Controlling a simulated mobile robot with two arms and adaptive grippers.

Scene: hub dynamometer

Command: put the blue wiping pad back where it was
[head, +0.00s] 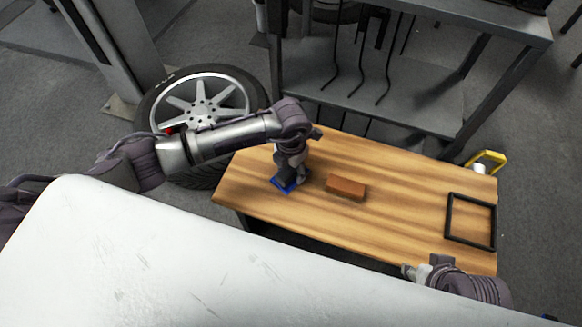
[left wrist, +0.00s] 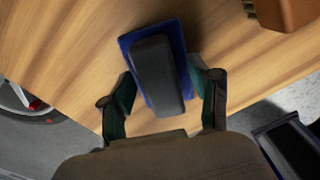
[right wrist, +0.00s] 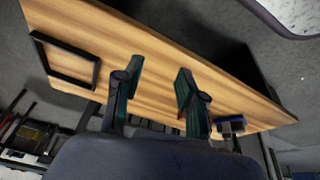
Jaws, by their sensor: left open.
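The blue wiping pad (left wrist: 126,43) lies on the wooden table, with a dark block-shaped handle (left wrist: 155,70) on top. In the head view the pad (head: 287,182) is near the table's left end, partly hidden by my left gripper (head: 290,172). In the left wrist view my left gripper (left wrist: 162,98) is open, with a finger on each side of the handle. Whether the fingers touch it I cannot tell. My right gripper (head: 408,271) is at the table's front right edge. In the right wrist view its fingers (right wrist: 155,85) are apart and empty.
A reddish-brown block (head: 346,188) lies right of the pad on the wooden table (head: 400,195). An empty black square frame (head: 447,218) lies at the table's right end. A wheel (head: 205,105) is at the left and a metal shelf rack (head: 415,112) stands behind.

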